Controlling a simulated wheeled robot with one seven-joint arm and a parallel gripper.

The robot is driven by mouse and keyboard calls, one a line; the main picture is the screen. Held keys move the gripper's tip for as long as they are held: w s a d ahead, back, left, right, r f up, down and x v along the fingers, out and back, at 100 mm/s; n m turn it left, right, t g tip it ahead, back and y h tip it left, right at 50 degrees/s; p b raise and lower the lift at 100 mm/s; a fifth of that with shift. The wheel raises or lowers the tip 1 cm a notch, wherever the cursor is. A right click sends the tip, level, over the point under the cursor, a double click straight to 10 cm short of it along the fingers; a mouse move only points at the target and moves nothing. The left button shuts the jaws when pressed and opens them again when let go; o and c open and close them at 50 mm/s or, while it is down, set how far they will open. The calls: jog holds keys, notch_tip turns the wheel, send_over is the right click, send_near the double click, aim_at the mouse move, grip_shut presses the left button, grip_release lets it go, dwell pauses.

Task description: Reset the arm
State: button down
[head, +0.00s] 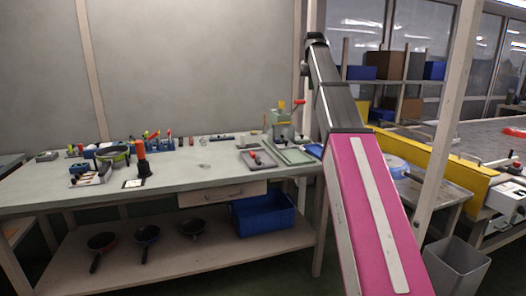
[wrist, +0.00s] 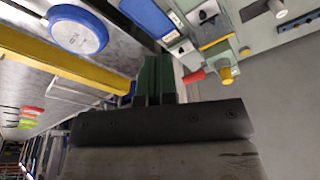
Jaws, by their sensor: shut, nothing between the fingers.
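My arm is raised. Its pink link rises from the bottom right of the head view, and a dark grey link continues to the top middle. My gripper (wrist: 154,62) shows in the wrist view as green fingers on a dark body. The fingers are together, with nothing between them. In the head view I cannot make out the fingers.
A long workbench (head: 210,178) with tools stands left of my arm. Several pans and a blue crate (head: 264,213) sit on its lower shelf. A yellow beam (head: 432,158) runs along the conveyor at right. A grey bin (head: 455,268) stands at bottom right.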

jog(key=s+f, duration=0.3)
jog(key=f, duration=0.9)
jog(key=s+f+n+g, duration=0.1)
jog(key=s+f, duration=0.2)
jog(key=f, duration=1)
jog(key=s+f, duration=0.3)
jog(key=f, duration=0.9)
jog(key=s+a+f+n+g, duration=0.1)
jog(key=s+f, duration=2.2)
jog(key=f, duration=0.2)
jog(key=shift+a+f, duration=0.2)
jog(key=shift+f, duration=0.15)
